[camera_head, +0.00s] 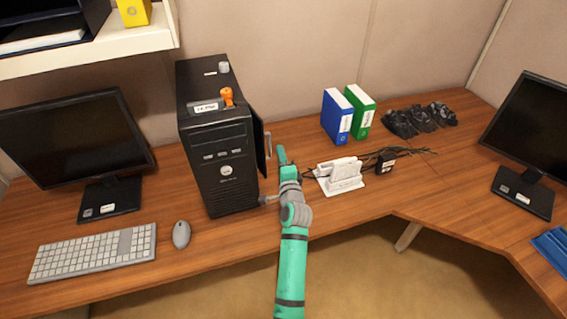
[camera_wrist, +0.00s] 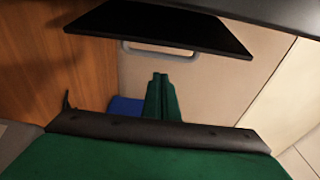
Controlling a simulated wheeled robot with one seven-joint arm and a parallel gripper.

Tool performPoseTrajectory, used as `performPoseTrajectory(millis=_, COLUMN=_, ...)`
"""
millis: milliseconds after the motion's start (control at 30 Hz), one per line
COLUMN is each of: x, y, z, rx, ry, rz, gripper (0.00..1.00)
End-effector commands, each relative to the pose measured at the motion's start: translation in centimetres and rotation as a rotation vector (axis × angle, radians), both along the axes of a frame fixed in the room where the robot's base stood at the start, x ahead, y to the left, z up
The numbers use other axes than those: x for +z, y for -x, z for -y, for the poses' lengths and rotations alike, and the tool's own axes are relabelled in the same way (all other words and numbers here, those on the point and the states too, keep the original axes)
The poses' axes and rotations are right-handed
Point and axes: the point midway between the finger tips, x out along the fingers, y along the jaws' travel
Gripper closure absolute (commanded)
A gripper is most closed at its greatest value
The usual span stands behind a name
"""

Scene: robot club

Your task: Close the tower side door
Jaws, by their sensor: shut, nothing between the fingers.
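The black computer tower (camera_head: 218,150) stands upright on the desk. Its side door (camera_head: 260,140) is a thin black panel on the tower's right side, standing open at an angle from the case. A small handle (camera_head: 268,145) sits on its outer face. In the wrist view the door (camera_wrist: 170,25) spans the top, with its grey handle (camera_wrist: 160,50) below it. My gripper (camera_head: 282,155) is just right of the door, apart from it in the head view. Its green fingers (camera_wrist: 162,95) are together and empty in the wrist view. The tower's inside is hidden.
A white device (camera_head: 340,175) with cables stands right of my gripper. Blue (camera_head: 337,116) and green (camera_head: 360,112) binders stand behind it. A mouse (camera_head: 181,235) and keyboard (camera_head: 95,254) lie in front at left.

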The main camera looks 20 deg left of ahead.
Motion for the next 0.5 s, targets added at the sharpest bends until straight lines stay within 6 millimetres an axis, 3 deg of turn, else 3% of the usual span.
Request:
performPoseTrajectory(millis=100, x=0.0, y=-1.1, z=-0.9, rx=0.002, ry=0.000, rz=-0.001, gripper=1.00)
performPoseTrajectory(millis=500, x=0.0, y=1.7, z=-3.5, rx=0.002, ry=0.000, rz=0.000, gripper=1.00)
